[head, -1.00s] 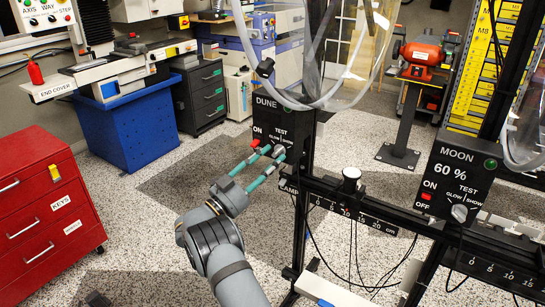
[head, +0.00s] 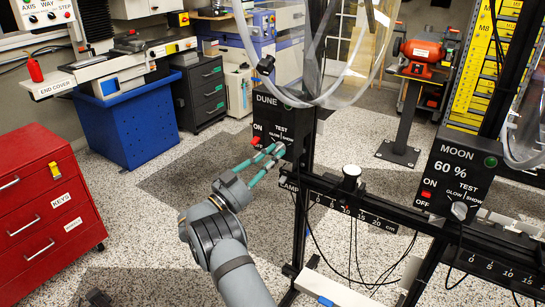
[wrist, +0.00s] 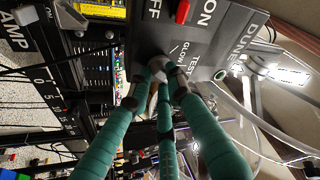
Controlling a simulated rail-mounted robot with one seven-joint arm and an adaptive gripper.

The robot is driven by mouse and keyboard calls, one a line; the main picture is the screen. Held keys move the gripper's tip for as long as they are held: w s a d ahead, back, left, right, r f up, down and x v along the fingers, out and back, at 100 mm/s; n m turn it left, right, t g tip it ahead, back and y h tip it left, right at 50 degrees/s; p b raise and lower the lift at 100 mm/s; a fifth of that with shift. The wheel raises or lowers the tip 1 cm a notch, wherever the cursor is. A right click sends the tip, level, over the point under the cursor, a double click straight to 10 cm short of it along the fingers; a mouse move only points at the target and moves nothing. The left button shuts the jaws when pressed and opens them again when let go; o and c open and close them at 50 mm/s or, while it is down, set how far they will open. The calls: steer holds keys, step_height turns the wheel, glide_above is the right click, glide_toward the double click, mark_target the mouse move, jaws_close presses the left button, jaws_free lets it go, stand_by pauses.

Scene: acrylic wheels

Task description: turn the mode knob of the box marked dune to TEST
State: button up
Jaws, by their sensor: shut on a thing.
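The black box marked DUNE (head: 282,107) is mounted on the rail at the middle of the head view. It carries TEST, GLOW and further lettering around its mode knob. In the wrist view, the box (wrist: 222,35) appears turned sideways, with the pale knob (wrist: 158,66) between my fingertips. My gripper (head: 275,150) has teal fingers and is shut on the knob; it also shows in the wrist view (wrist: 157,76). The fingertips cover much of the knob, so I cannot tell which mark its pointer faces.
A red switch (head: 256,142) sits on the DUNE box beside my fingers. A similar MOON box (head: 455,170) stands to the right on the rail (head: 395,222). Clear acrylic wheels (head: 350,65) rise above.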

steer(key=shift+n+b, duration=0.4)
jaws_close()
steer(key=n+t+y+b, duration=0.1)
steer(key=n+b, duration=0.1)
steer(key=n, duration=0.1)
steer(key=n+t+y+b, duration=0.1)
steer(key=n+b, duration=0.1)
steer(key=n, duration=0.1)
steer(key=n+t+y+b, duration=0.1)
steer(key=n, duration=0.2)
steer(key=shift+s+d+r+t+b, duration=0.15)
steer(key=shift+d+r+t+b, duration=0.1)
steer(key=shift+t+b, duration=0.15)
steer(key=shift+r+n+y, duration=0.1)
steer(key=shift+n+y, duration=0.2)
steer(key=shift+y, duration=0.1)
steer(key=o, duration=0.7)
jaws_free()
steer(key=shift+o, duration=1.1)
steer(key=shift+d, duration=0.1)
steer(key=v, duration=1.2)
steer(key=shift+f, duration=0.2)
